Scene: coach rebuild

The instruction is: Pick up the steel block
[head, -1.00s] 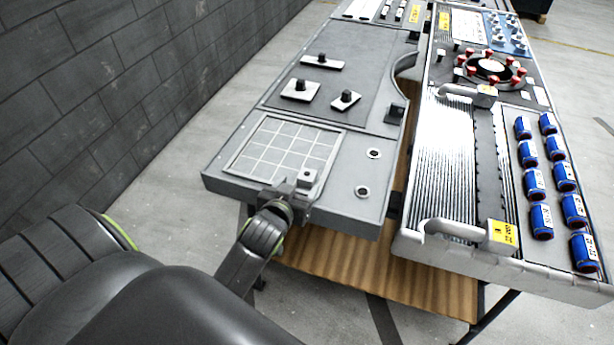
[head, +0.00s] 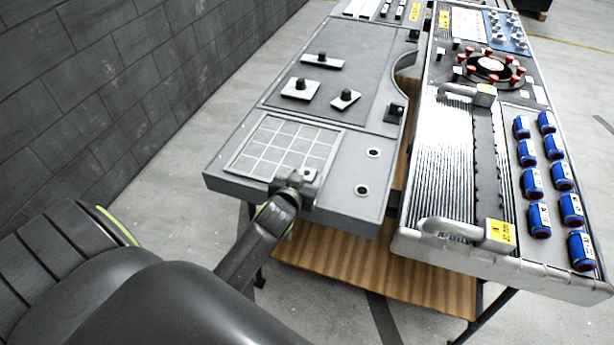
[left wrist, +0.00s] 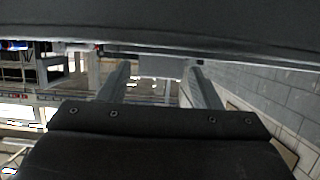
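The steel block (head: 309,174) is a small light grey block with a dark spot on top. It sits at the near right corner of the white-lined grid plate on the grey bench panel. My left gripper (head: 293,182) is low at the panel's near edge, right beside the block, and partly hides it. In the left wrist view the two fingers (left wrist: 158,84) stand apart. A plain grey block face (left wrist: 163,66), likely the steel block, shows between their far ends; contact cannot be told. My right gripper is out of view.
The grid plate (head: 262,158) is otherwise bare. Small knobbed pieces (head: 300,89) stand behind it, and two round holes lie to its right. A ribbed silver unit (head: 442,165) with handles and blue cylinders (head: 540,218) is further right. A dark wall (head: 120,80) rises at left.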

